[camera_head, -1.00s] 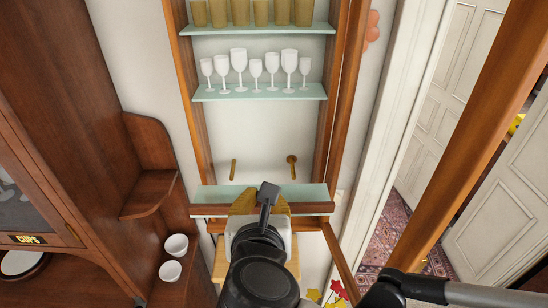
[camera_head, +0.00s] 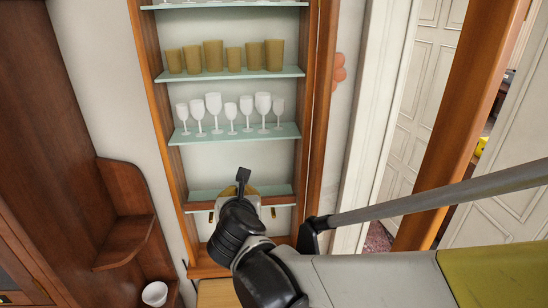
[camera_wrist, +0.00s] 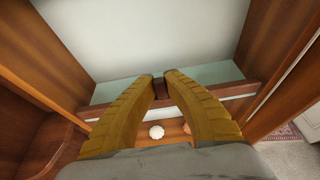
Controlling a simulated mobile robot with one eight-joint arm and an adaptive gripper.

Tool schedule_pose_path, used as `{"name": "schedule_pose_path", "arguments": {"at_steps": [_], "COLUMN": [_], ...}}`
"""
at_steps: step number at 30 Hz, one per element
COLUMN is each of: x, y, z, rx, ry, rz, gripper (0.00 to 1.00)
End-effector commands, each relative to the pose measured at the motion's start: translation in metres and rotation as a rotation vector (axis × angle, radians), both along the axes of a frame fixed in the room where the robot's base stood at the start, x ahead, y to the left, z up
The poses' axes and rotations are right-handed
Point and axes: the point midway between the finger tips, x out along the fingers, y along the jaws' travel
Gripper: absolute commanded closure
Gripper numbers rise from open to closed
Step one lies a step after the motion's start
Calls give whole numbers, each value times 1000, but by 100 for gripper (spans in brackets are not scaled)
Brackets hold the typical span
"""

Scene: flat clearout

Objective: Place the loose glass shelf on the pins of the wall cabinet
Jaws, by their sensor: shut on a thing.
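The loose glass shelf (camera_head: 205,195) is pale green with a brown front strip. It lies roughly level across the wall cabinet (camera_head: 150,110), below the row of wine glasses. My gripper (camera_head: 252,191) is shut on the middle of its front strip. In the wrist view, the fingertips (camera_wrist: 160,78) close on the strip, and the glass shelf (camera_wrist: 110,90) spans beyond them. Brass pins (camera_head: 273,212) show just under the shelf, one towards each side. I cannot tell whether the shelf touches them. My wrist hides part of the shelf's front.
Above, a fixed shelf holds white wine glasses (camera_head: 231,113) and another holds amber tumblers (camera_head: 213,56). The cabinet's wooden uprights leave little side room. A brown corner shelf (camera_head: 128,240) stands at left, with a white cup (camera_head: 154,293) below. A doorway opens at right.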

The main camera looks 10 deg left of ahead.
Motion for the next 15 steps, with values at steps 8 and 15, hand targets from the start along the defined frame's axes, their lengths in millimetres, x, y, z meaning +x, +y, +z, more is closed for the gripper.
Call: {"name": "schedule_pose_path", "arguments": {"at_steps": [8,15], "x": [2,4], "y": [1,1], "z": [-33,-36], "rx": [0,0], "ry": [-1,0], "rz": [0,0], "gripper": [100,100]}}
